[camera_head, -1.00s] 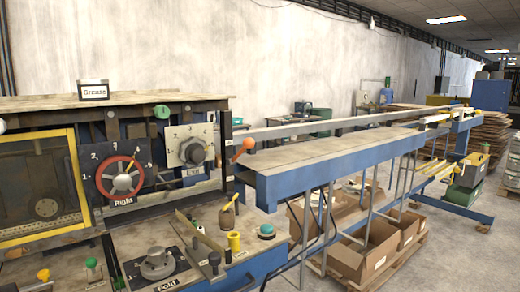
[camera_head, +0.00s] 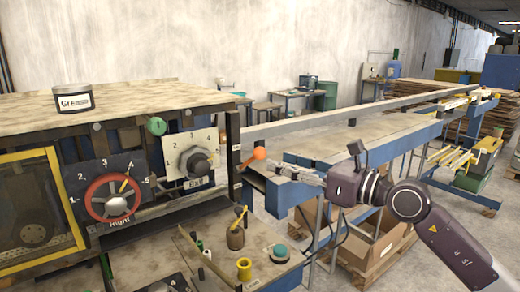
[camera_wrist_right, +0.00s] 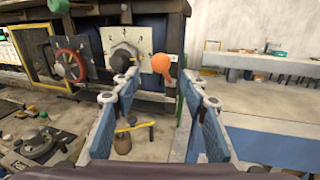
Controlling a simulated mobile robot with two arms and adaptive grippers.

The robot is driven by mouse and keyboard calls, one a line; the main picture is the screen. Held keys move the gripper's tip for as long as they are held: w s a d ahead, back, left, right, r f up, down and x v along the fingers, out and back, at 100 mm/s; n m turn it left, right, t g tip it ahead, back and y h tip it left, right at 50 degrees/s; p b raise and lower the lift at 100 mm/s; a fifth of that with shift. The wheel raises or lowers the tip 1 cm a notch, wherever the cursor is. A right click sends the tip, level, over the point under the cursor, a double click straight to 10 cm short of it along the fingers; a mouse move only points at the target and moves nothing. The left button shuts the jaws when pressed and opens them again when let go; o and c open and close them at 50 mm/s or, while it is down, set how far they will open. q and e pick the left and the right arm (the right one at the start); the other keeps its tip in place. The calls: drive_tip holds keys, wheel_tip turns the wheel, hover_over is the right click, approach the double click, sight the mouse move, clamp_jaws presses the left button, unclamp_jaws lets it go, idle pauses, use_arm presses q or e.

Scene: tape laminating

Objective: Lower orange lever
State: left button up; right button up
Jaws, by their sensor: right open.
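The orange lever (camera_head: 259,153) ends in a round orange knob at the right end of the machine, beside the dark post. Its knob also shows in the right wrist view (camera_wrist_right: 161,63), beyond and between the finger ends. My right gripper (camera_head: 284,170) comes in from the right in the head view, with its fingertips just right of the knob. It is open and empty, and its two blue-padded fingers (camera_wrist_right: 160,88) stand wide apart in the right wrist view. A gap to the knob seems to remain. My left gripper is not in view.
A grey dial (camera_head: 195,162) and a red-rimmed dial (camera_head: 113,198) sit on the machine front. A long blue-framed table (camera_head: 380,135) lies behind my right arm.

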sight(260, 155)
drive_tip(key=p+x, duration=0.3)
drive_tip(key=x, duration=0.4)
drive_tip(key=shift+w+r, duration=0.1)
drive_tip(key=shift+r, duration=0.05)
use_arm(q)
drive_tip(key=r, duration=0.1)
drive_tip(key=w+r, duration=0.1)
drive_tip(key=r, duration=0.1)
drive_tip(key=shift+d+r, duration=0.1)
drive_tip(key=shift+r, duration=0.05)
use_arm(e)
drive_tip(key=shift+w+a, duration=0.2)
drive_tip(key=shift+a, duration=0.05)
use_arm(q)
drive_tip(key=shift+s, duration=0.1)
use_arm(e)
clamp_jaws()
